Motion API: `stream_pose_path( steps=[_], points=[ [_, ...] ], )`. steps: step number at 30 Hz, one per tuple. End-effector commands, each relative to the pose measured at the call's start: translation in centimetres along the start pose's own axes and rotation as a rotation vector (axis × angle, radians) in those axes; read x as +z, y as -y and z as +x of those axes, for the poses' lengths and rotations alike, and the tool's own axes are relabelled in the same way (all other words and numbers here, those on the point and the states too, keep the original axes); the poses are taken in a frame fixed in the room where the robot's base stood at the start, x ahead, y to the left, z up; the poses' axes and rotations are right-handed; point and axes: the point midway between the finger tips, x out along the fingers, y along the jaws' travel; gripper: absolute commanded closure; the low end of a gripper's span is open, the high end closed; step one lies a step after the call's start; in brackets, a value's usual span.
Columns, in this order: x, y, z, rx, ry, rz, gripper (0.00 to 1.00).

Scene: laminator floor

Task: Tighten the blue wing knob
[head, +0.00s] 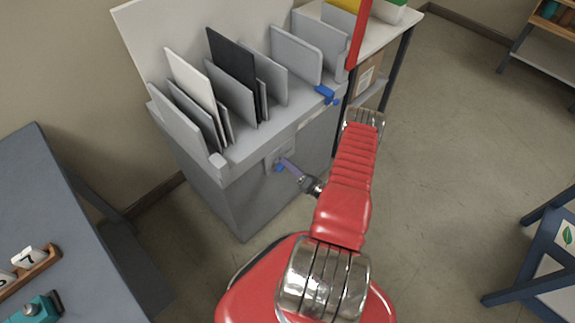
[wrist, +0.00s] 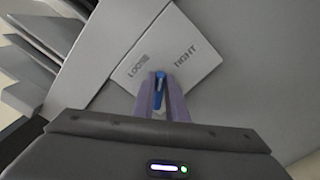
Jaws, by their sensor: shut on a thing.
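The blue wing knob (wrist: 158,92) sits on a pale square plate (wrist: 185,45) marked "LOOSE" and "TIGHT" in the wrist view. My gripper (wrist: 160,88) has its two purple fingers closed on either side of the knob's wing. In the head view the knob (head: 279,168) shows as a small blue spot on the front of the grey machine, with my gripper (head: 287,163) at it. The fingers hide part of the knob, and I cannot read its exact turn against the marks.
The grey rack (head: 240,145) above holds several upright grey, white and black panels. A blue clamp-like part (head: 326,94) sits at its right end, near a red post (head: 358,35). A dark table (head: 60,220) stands at the left.

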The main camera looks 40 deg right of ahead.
Motion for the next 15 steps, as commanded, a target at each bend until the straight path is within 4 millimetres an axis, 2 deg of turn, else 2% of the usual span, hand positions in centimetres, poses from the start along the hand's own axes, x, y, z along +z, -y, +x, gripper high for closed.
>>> stream_pose_path(
  steps=[15],
  points=[
    [-0.02,1.15,-0.07,-0.007,0.006,0.454,1.0]
  ],
)
